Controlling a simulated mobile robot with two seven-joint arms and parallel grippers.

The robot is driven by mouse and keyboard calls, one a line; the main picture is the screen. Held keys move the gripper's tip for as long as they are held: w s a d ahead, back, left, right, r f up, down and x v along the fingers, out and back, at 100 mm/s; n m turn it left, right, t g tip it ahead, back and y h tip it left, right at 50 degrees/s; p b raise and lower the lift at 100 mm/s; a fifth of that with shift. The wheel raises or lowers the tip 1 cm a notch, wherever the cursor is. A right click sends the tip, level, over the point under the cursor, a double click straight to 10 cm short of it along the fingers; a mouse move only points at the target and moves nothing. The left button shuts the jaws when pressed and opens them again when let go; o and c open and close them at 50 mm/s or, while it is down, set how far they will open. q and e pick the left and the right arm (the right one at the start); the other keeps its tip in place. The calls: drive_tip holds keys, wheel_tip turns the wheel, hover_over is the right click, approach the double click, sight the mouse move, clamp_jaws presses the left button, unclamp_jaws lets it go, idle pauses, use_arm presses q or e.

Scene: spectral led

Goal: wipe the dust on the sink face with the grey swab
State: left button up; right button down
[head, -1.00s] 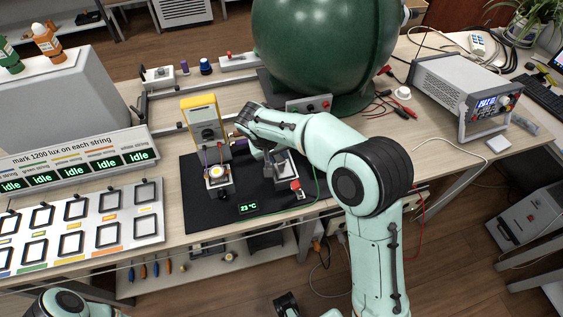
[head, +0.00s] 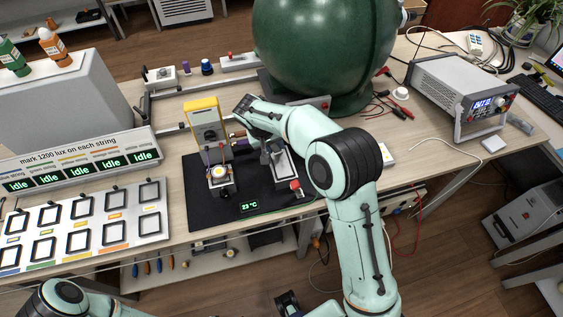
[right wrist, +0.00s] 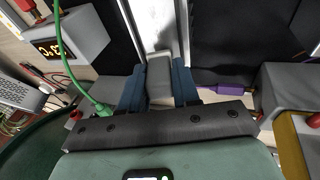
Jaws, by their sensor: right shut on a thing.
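The grey swab (right wrist: 159,78) is a small grey block between the two blue fingers of my right gripper (right wrist: 159,88) in the right wrist view. The gripper is shut on it. In the head view my right gripper (head: 267,152) is over the dark mat, at the left side of the sink. The sink face (head: 287,167) is a pale grey panel, partly hidden by the gripper; its metal also shows beyond the swab in the right wrist view (right wrist: 153,22). I cannot tell whether the swab touches it. Dust is not discernible.
A yellow meter (head: 204,123) and a small lamp fixture (head: 219,178) stand left of the gripper. A red-button box (head: 296,188) and a 23 °C display (head: 249,206) sit near the mat's front. A large green sphere (head: 322,50) stands behind. A green cable (right wrist: 72,65) passes by the gripper.

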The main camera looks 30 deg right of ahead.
drive_tip(key=shift+w+r, duration=0.1)
drive_tip(key=shift+s+a+b, duration=0.1)
drive_tip(key=shift+s+b, duration=0.25)
drive_tip(key=shift+b, duration=0.1)
drive_tip(key=s+b, duration=0.2)
drive_tip(key=s, duration=0.1)
drive_tip(key=shift+a, duration=0.3)
use_arm(q)
drive_tip(key=f, duration=0.2)
drive_tip(key=s+f, duration=0.1)
drive_tip(key=shift+s+f+b, duration=0.1)
drive_tip(key=shift+f+b, duration=0.2)
drive_tip(key=shift+f, duration=0.05)
use_arm(e)
drive_tip(key=shift+s+a, duration=0.1)
drive_tip(key=shift+s, duration=0.3)
drive_tip(key=shift+s, duration=0.1)
